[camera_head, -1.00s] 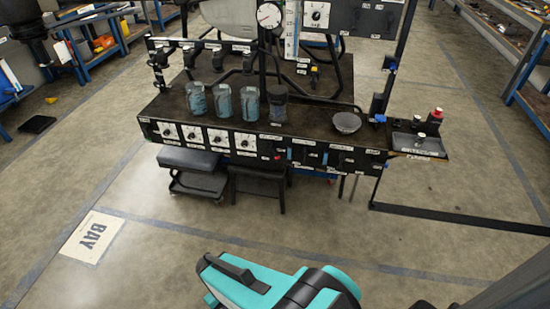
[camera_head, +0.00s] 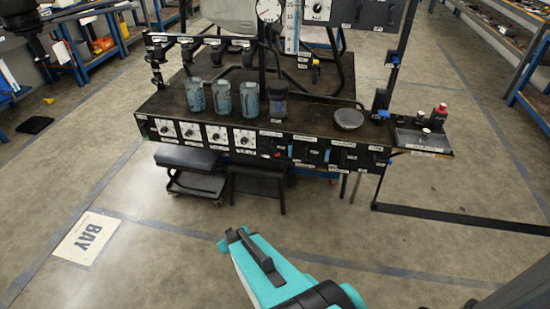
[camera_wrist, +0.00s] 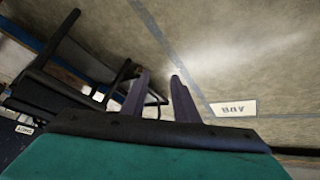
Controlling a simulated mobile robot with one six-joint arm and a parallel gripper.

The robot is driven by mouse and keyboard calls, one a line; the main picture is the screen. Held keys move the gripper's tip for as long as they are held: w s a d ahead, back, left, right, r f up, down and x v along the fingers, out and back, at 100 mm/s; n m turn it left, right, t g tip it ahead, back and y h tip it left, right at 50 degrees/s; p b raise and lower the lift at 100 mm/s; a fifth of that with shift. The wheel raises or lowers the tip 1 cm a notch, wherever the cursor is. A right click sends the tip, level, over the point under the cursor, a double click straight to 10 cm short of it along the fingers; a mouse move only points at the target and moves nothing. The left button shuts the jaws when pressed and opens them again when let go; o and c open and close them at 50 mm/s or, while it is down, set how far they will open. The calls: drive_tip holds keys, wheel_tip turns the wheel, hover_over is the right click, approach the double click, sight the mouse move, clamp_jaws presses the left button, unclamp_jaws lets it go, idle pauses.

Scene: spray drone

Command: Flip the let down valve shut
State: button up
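The black bench (camera_head: 340,122) carries a front panel (camera_head: 300,152) with dials on the left and small dark levers or valves with white labels on the right. The labels are too small to read, so I cannot tell which one is the let down valve or how its handle sits. My teal arm (camera_head: 270,265) is in front of the bench, low in the head view, apart from the panel. In the wrist view, my gripper (camera_wrist: 159,76) has its two dark fingers apart, with nothing between them. It points towards open floor, with dark metal legs to its left.
Several jars (camera_head: 221,98) and a grey bowl (camera_head: 348,118) stand on the bench. A side tray (camera_head: 420,143) holds small bottles. A black stool (camera_head: 190,160) and a low black stand sit under the panel. Floor before the bench is clear around the BAY sign (camera_head: 87,238).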

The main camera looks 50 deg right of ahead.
drive_tip(key=w+d+r+m+t+h+b, duration=0.1)
drive_tip(key=w+d+r+t+h, duration=0.2)
drive_tip(key=d, duration=0.5)
drive_tip(key=d+r+t+h+b, duration=0.1)
drive_tip(key=d+r+h+b, duration=0.1)
drive_tip(key=d+r, duration=0.5)
drive_tip(key=s+d+r+m+t+h+b, duration=0.1)
drive_tip(key=s+d+r+t+h, duration=0.1)
drive_tip(key=d+r+h, duration=0.3)
drive_tip(key=s+d+r, duration=0.1)
drive_tip(key=d+r, duration=0.2)
drive_tip(key=d, duration=0.2)
drive_tip(key=shift+s+d+r+h, duration=0.15)
drive_tip(key=shift+s+d+h, duration=0.2)
drive_tip(key=shift+d+h, duration=0.05)
drive_tip(key=shift+w+d+b, duration=0.15)
drive_tip(key=shift+w+b, duration=0.05)
drive_tip(key=shift+b, duration=0.5)
drive_tip(key=b+x, duration=0.5)
drive_tip(key=b, duration=0.3)
drive_tip(key=shift+w+d+b, duration=0.1)
drive_tip(key=shift+d+b, duration=0.05)
drive_tip(key=shift+b, duration=0.2)
drive_tip(key=b+x, duration=0.2)
drive_tip(key=b, duration=0.5)
drive_tip(key=shift+w+d+f, duration=0.15)
drive_tip(key=shift+w+f, duration=0.05)
drive_tip(key=shift+f, duration=0.05)
